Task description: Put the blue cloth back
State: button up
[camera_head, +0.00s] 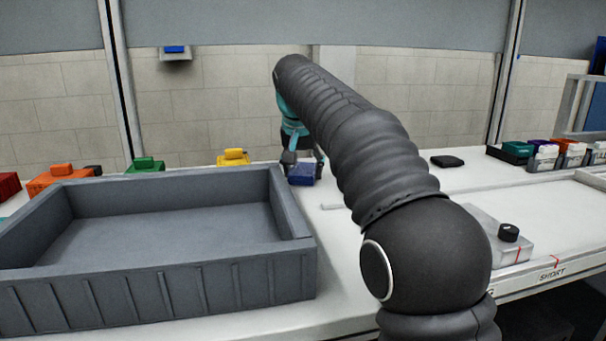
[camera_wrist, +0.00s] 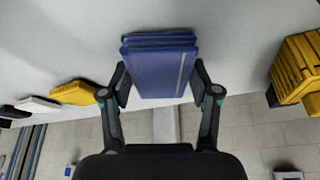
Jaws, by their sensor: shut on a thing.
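The blue cloth (camera_head: 302,174) is a folded, block-like bundle at the back of the white table, just right of the grey tray's far right corner. In the wrist view the cloth (camera_wrist: 160,70) shows stacked layers and a pale stripe near one side. My gripper (camera_head: 303,161) is shut on it, with one finger on each side; the fingers (camera_wrist: 162,84) also show in the wrist view. The cloth is at or close above the table; I cannot tell if it touches. My arm hides part of the table behind it.
A large empty grey tray (camera_head: 292,207) fills the left front. Yellow (camera_head: 233,158), green (camera_head: 145,165) and orange (camera_head: 60,178) items line the back left. A flat black item (camera_head: 447,161) and a knobbed clear case (camera_head: 500,235) lie right. Small coloured containers (camera_head: 545,156) stand far right.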

jog(key=shift+f, duration=0.15)
jog(key=o, duration=1.1)
jog(key=p+v, duration=0.2)
jog(key=v, duration=1)
jog(key=shift+w, duration=0.1)
